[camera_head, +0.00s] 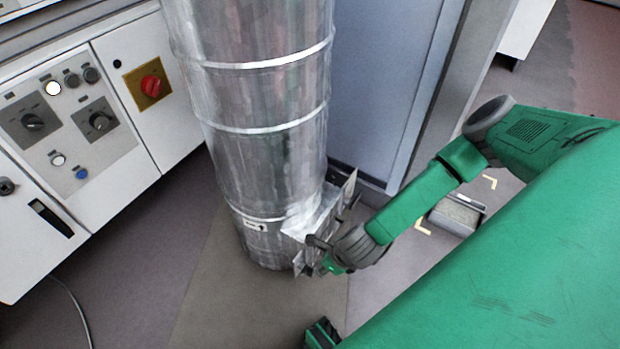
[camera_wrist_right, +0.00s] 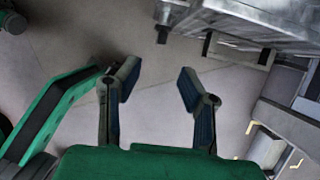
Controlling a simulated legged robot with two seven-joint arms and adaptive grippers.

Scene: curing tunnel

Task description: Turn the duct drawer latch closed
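The silver duct (camera_head: 262,120) stands upright in the middle of the head view. A metal drawer box (camera_head: 312,217) juts from its lower right side, with small plates at its ends. The box also fills the upper right of the right wrist view (camera_wrist_right: 265,22). Dark pegs hang from its edge there, one at the left (camera_wrist_right: 162,34) and one further right (camera_wrist_right: 264,56). I cannot tell which part is the latch. My right gripper (camera_wrist_right: 158,82) is open and empty, with bare floor between its fingers. In the head view it is beside the box, partly hidden by its wrist.
A white control cabinet (camera_head: 137,85) with knobs and a red switch stands at the left. A grey-blue panel (camera_head: 378,80) rises behind the duct. A grey box (camera_head: 455,214) is on the floor at the right. Floor in front of the duct is clear.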

